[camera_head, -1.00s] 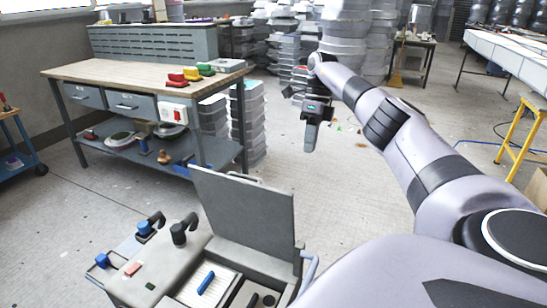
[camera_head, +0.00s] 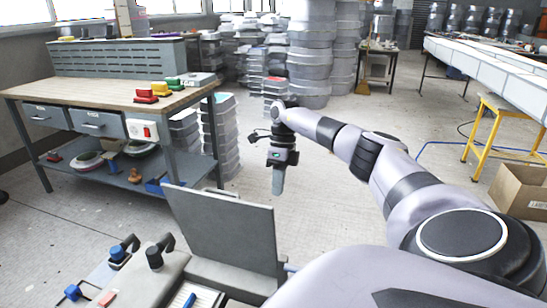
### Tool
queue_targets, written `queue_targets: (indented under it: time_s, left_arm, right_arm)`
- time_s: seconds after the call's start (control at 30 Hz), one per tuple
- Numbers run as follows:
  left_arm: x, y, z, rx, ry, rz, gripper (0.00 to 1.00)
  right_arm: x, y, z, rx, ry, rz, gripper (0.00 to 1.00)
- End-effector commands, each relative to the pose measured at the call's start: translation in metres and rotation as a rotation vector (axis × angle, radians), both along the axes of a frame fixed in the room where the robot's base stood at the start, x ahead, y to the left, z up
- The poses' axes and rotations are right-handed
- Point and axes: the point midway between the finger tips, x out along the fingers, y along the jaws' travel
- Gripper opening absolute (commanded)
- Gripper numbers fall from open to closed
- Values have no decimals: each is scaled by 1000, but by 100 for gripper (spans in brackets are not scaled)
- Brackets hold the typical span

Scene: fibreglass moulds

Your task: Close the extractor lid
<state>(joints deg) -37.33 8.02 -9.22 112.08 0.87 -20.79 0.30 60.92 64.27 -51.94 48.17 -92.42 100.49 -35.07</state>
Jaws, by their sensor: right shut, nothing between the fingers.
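The extractor (camera_head: 170,272) is a grey box-shaped unit at the bottom of the head view, cut off by the lower edge. Its flat grey lid (camera_head: 226,232) stands open, raised nearly upright at the unit's far side. My right gripper (camera_head: 278,190) hangs pointing down beyond the lid, just above and to the right of its top edge in the picture. It is shut and empty, and appears apart from the lid. My right arm hides the area right of the extractor. My left gripper is not in view.
A workbench (camera_head: 95,92) with red, yellow and green items stands at the left. Stacked grey moulds (camera_head: 219,135) stand behind it. A yellow trestle (camera_head: 486,140) and a cardboard box (camera_head: 520,188) are at the right. The floor around my right gripper is clear.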

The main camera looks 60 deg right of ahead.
Motion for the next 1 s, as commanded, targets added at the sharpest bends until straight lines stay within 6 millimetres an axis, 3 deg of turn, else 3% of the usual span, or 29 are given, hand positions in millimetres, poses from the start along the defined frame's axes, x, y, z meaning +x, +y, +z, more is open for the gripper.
queue_targets:
  time_s: [0.5, 1.0]
  left_arm:
    - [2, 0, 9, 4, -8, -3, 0]
    - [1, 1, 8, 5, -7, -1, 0]
  right_arm:
    - [-11, 35, -7, -1, 0, 0, 0]
    - [-11, 38, -8, -1, 0, -1, 0]
